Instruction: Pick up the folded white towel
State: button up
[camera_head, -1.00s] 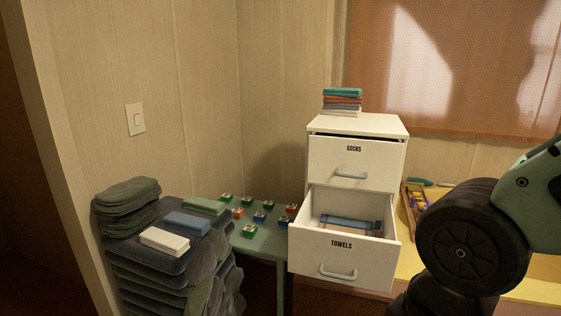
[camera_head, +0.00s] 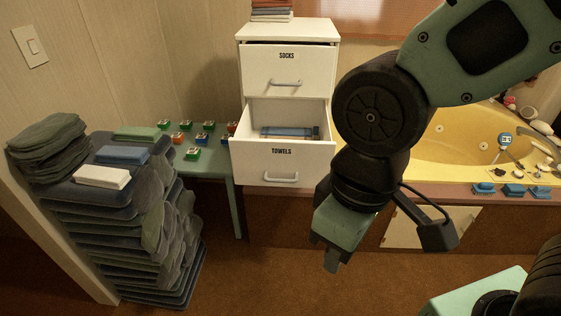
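The folded white towel (camera_head: 102,177) lies flat on top of the tall stack of dark blue-grey towels (camera_head: 135,235) at the left. A folded blue towel (camera_head: 122,155) and a folded green towel (camera_head: 136,133) lie behind it on the same stack. My gripper (camera_head: 331,266) points downward right of centre, well to the right of the white towel and apart from it. Its fingertips are seen from the side, so their opening does not show.
A white cabinet (camera_head: 290,32) stands at the back; its open TOWELS drawer (camera_head: 283,165) holds a blue towel. A low green table (camera_head: 215,163) carries several small coloured boxes. A yellow tub (camera_head: 460,145) is at the right. Brown carpet (camera_head: 260,275) in front is clear.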

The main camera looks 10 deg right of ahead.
aim_at(110, 178)
jog(key=i+j+u, duration=0.25)
jog(key=j+u, duration=0.15)
jog(key=i+j+u, duration=0.75)
jog(key=k+j, duration=0.05)
jog(key=k, duration=0.05)
